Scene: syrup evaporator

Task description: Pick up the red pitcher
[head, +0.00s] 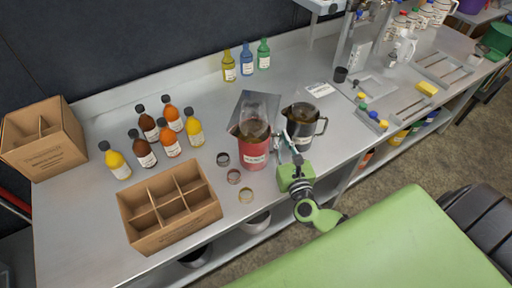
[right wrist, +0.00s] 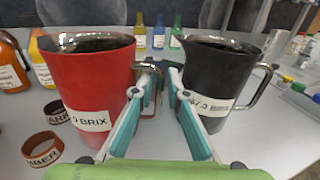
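The red pitcher (head: 250,149) stands upright on the metal bench with a dark opening and a white label. In the right wrist view, the red pitcher (right wrist: 92,85) is on the left, and its label ends in "BRIX". My right gripper (right wrist: 162,80) is open at its handle side. Part of the metal handle (right wrist: 149,116) shows between the fingers; the left finger hides the rest, and contact cannot be told. In the head view my right gripper (head: 284,142) reaches in between the red and black pitchers. My left gripper is out of view.
A black pitcher (right wrist: 215,80) stands close to the right finger. Coloured bands (head: 233,176) lie left of the red pitcher. A divided cardboard box (head: 150,241), several bottles (head: 148,127) and a second box (head: 50,152) are farther left. Three bottles (head: 247,60) stand at the back.

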